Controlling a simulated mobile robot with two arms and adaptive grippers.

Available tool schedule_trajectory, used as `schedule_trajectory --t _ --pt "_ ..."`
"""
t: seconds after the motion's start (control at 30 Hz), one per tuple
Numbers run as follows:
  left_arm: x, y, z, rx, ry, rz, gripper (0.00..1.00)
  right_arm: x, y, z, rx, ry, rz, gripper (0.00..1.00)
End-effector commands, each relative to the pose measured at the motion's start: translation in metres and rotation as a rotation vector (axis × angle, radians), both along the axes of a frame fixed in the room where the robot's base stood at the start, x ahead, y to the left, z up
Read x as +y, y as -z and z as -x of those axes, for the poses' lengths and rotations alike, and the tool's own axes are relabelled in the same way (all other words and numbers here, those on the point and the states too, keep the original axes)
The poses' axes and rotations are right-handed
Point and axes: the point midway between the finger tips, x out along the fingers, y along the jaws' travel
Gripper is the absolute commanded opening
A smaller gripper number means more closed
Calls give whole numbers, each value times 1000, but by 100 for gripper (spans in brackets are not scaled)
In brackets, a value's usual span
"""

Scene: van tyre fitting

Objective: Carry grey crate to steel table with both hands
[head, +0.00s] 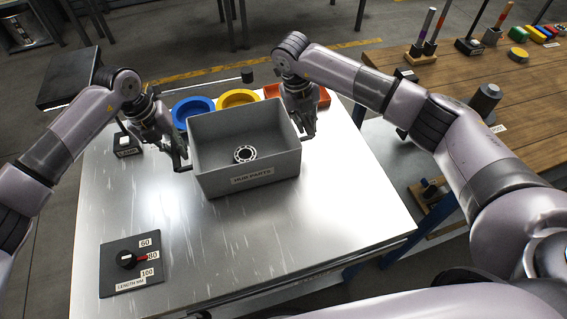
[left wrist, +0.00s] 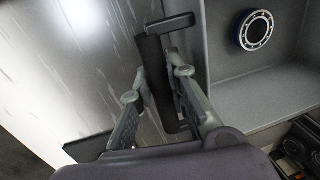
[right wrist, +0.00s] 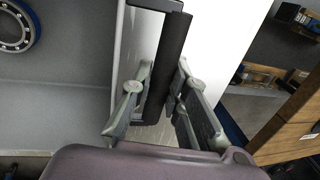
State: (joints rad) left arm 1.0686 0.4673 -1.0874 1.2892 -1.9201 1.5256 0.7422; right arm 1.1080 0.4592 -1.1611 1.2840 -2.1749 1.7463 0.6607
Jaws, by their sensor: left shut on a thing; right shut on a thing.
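The grey crate (head: 252,184), labelled "HUB PARTS", is on or just over the steel table (head: 215,240); I cannot tell if it touches. A ring-shaped hub part (head: 245,154) lies inside it and shows in the left wrist view (left wrist: 256,30). My left gripper (head: 183,163) is shut on the crate's left handle, a dark bar (left wrist: 158,75). My right gripper (head: 304,135) is shut on the right handle, also a dark bar (right wrist: 168,70). The crate looks level.
Blue (head: 193,107), yellow (head: 238,97) and red (head: 312,97) containers stand behind the crate. A dark length dial plate (head: 130,266) lies at the table's front left. A wooden bench (head: 470,85) with tools stands at the right. The table's front middle is clear.

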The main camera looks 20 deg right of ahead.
Motion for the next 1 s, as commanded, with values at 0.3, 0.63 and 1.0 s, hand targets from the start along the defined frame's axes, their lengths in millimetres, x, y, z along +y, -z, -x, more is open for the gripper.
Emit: schedule_trajectory --t 0.3,0.63,1.0 --pt "1 5 0 0 -2 -2 30 -1 5 0 0 1 2 30" --pt "0 5 0 0 0 0 35 1 5 0 0 -1 -1 35" --pt "-1 -21 0 -1 1 2 35 1 -21 0 0 -2 -2 35"
